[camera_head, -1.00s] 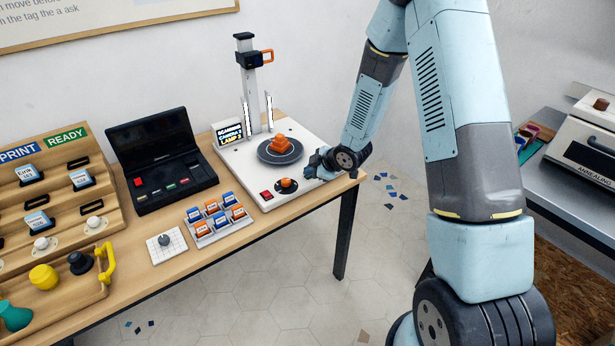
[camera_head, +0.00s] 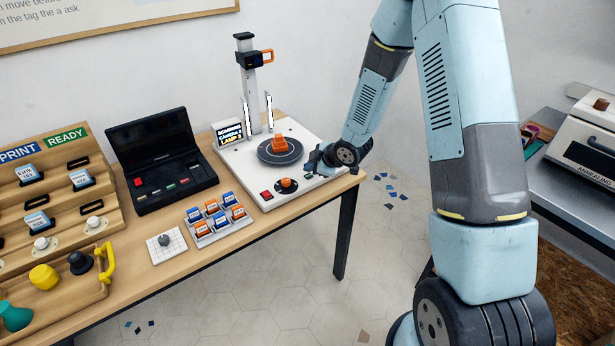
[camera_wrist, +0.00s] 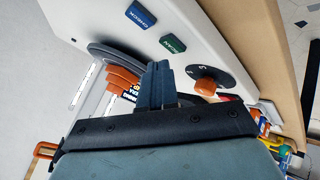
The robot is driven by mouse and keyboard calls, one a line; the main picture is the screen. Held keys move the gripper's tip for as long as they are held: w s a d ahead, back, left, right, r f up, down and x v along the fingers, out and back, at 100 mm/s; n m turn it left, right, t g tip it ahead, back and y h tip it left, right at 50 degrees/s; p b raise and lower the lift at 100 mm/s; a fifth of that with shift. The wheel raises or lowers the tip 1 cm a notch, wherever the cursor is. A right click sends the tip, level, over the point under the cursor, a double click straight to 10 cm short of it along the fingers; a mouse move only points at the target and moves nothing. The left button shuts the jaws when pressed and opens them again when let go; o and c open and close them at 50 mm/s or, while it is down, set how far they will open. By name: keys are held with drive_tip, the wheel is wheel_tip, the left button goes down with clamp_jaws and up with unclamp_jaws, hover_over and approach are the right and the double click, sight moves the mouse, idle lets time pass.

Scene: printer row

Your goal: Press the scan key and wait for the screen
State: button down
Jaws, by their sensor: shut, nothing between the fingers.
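The white scanner (camera_head: 235,165) stands on the wooden table, with an orange stepped part (camera_head: 279,145) on its dark round turntable (camera_head: 265,155). Its small screen (camera_head: 229,133) shows lit text that seems to begin with "SCANNING", with a camera and a lamp line. In the wrist view the green scan key (camera_wrist: 173,43) and a blue key (camera_wrist: 140,14) are on the white base. My gripper (camera_wrist: 157,75) is shut and empty, its tips apart from the green key in the picture; the gap's depth is unclear. In the head view my gripper (camera_head: 314,162) is over the scanner's right side.
An orange knob (camera_wrist: 206,84) on a black dial is close beside my fingers. The scanner's column (camera_head: 250,85) rises behind the turntable. A black laptop-like console (camera_head: 160,160), a tray of tags (camera_head: 218,230) and a wooden rack (camera_head: 90,210) stand to the left.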

sight(311, 177)
drive_tip(key=shift+r, duration=2.5)
